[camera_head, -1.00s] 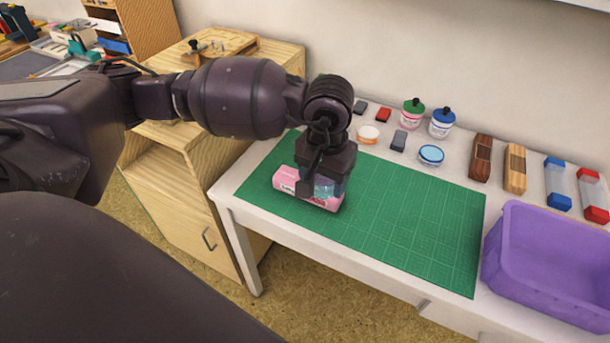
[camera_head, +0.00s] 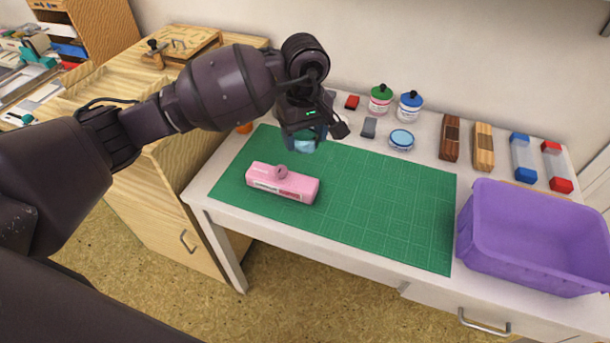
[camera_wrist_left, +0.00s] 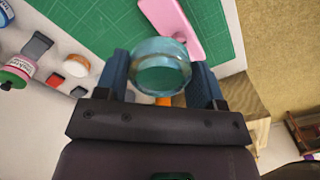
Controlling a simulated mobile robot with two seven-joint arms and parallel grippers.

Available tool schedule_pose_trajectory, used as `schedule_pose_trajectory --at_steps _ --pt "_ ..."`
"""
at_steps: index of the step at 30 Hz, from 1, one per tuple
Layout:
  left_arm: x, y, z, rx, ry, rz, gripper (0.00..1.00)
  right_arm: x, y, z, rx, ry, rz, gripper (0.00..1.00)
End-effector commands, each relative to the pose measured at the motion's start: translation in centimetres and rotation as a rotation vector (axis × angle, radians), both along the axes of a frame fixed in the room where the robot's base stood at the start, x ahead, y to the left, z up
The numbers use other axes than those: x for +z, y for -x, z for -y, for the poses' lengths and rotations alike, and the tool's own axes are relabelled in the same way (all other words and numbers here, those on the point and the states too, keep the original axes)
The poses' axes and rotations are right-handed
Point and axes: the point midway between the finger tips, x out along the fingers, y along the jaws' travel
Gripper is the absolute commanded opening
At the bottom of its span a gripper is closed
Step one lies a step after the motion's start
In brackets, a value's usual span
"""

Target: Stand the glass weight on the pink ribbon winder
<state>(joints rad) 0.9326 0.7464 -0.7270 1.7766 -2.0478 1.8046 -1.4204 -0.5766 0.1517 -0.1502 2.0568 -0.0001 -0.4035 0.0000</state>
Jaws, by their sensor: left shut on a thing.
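The glass weight (camera_head: 305,147) is a clear bluish round piece. It also shows in the left wrist view (camera_wrist_left: 161,66), between the two blue fingers. My left gripper (camera_head: 303,138) is shut on it and holds it above the back left part of the green mat. The pink ribbon winder (camera_head: 284,187) is a long pink box with a round knob on top, lying on the mat. It shows in the left wrist view (camera_wrist_left: 172,28), partly hidden behind the glass. The glass is apart from the winder, behind it and slightly right in the head view. My right gripper is not in view.
The green cutting mat (camera_head: 390,215) is clear right of the winder. A purple bin (camera_head: 530,285) stands at the right. Two ink bottles (camera_head: 380,101) (camera_head: 410,108), a blue round pad (camera_head: 401,140) and several blocks line the back. A wooden cabinet (camera_head: 165,215) stands left.

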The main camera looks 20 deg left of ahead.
Motion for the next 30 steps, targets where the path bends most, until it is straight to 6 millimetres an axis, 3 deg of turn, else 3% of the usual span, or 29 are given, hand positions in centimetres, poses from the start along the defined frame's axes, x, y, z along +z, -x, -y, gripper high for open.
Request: schedule_pose_trajectory --at_steps 3,9,19,27,30 --pt "-3.0 0.1 0.0 0.001 0.003 -0.006 0.34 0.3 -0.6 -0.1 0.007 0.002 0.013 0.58" --pt "-6.7 0.1 0.0 0.000 0.002 -0.004 0.34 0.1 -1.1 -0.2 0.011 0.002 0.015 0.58" --pt "-8.9 0.0 0.0 -0.001 0.001 -0.001 0.34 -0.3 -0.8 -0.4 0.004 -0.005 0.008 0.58" --pt "-12.5 0.1 0.0 -0.001 0.001 -0.003 0.34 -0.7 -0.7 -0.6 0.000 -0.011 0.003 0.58" --pt "-12.6 0.0 0.0 -0.001 0.001 0.001 0.34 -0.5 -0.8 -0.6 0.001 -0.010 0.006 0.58"
